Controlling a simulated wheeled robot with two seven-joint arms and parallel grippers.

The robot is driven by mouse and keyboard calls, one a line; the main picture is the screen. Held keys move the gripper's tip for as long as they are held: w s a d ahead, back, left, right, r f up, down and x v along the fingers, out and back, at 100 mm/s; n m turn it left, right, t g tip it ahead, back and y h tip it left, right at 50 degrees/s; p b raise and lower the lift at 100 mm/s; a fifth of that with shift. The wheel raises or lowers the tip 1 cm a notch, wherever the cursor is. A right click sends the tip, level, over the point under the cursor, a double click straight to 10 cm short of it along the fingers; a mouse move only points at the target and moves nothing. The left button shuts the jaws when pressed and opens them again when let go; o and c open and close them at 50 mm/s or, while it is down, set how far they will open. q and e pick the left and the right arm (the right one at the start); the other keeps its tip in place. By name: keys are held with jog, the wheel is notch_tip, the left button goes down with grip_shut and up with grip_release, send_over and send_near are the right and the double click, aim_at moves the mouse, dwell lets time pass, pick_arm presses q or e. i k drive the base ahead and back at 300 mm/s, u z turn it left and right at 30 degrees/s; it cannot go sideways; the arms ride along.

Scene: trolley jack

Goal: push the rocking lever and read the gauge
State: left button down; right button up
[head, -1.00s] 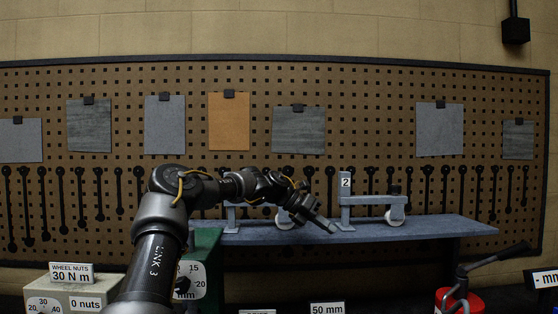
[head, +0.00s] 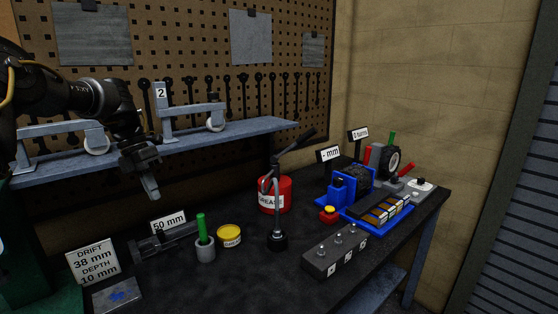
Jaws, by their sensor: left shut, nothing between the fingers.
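A dark lever (head: 294,146) with a black handle slanting up to the right tops an upright post on a round black base, standing on the bench. I cannot tell for sure that it is the rocking lever. My left gripper (head: 150,188) is shut and empty, pointing down in front of the shelf, left of the lever and well apart from it. No gauge dial can be read now; a sign marked "- mm" (head: 328,153) stands behind the blue device. My right gripper is not in view.
A red grease can (head: 274,195) stands just behind the lever post. A grey block with studs (head: 334,251), a blue device (head: 351,186), a yellow tin (head: 229,236) and a green-handled tool (head: 203,236) are around it. A shelf (head: 190,143) runs behind my gripper.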

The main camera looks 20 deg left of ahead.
aim_at(367, 156)
jog(key=k, duration=0.6)
jog(key=z, duration=0.05)
jog(key=i, duration=0.95)
jog(key=z, duration=0.65)
jog(key=i, duration=2.25)
jog(key=u, duration=0.3)
